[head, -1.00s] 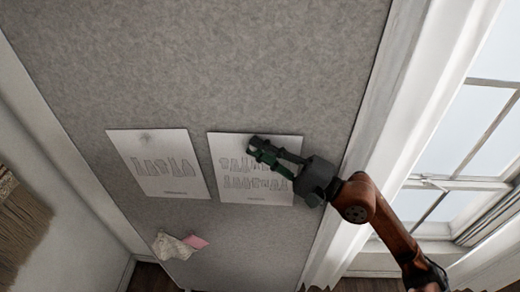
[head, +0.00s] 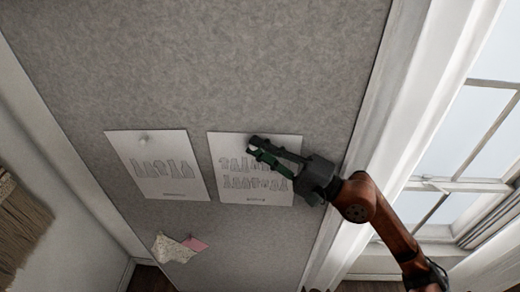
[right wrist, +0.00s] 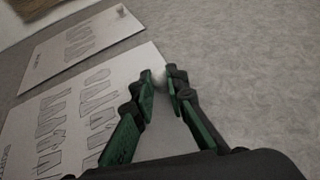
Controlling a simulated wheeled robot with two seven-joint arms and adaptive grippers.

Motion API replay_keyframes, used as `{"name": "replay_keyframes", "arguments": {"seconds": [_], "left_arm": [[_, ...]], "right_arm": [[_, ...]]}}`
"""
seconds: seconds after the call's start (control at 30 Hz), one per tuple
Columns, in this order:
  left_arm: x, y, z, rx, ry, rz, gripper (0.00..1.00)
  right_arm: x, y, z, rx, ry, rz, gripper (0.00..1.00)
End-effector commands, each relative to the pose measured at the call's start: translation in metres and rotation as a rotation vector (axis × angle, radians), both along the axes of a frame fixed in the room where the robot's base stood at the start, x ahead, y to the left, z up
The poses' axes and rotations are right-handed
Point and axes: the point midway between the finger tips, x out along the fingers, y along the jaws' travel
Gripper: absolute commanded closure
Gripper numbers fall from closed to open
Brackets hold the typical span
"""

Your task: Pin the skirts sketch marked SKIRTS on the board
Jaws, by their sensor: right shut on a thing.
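Two white paper sketches are on the grey board (head: 210,60). The right sketch (head: 222,180) has two rows of garment outlines and a small label at its lower edge, too small to read surely. It also fills the lower left of the right wrist view (right wrist: 60,110). My right gripper (head: 255,146) is over its upper edge. In the right wrist view its fingertips (right wrist: 160,78) are shut on a small pale pin, mostly hidden between them; I cannot tell whether it enters the board. My left gripper is not in view.
The left sketch (head: 157,180) has one row of garment outlines and a white pin (head: 143,141) near its top. Fabric swatches (head: 172,249) hang below the sketches. A window (head: 480,130) and its white frame are at right. The upper board is bare.

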Motion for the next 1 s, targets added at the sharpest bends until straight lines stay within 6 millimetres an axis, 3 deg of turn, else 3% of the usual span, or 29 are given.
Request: {"name": "replay_keyframes", "arguments": {"seconds": [0.13,0.17,0.43,0.77,1.0], "left_arm": [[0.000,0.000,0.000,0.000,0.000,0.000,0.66],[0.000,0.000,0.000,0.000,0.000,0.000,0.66],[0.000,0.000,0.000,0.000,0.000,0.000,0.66],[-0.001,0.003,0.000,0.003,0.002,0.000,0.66],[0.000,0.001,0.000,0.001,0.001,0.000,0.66]], "right_arm": [[0.001,0.000,0.000,0.001,0.000,-0.002,1.00],[0.001,-0.001,0.000,0.001,0.000,-0.002,0.85],[0.001,0.000,0.000,0.001,0.000,-0.002,0.66],[0.000,-0.003,-0.001,0.000,0.000,-0.003,0.66],[-0.015,-0.034,-0.011,0.000,0.006,-0.005,0.66]]}}
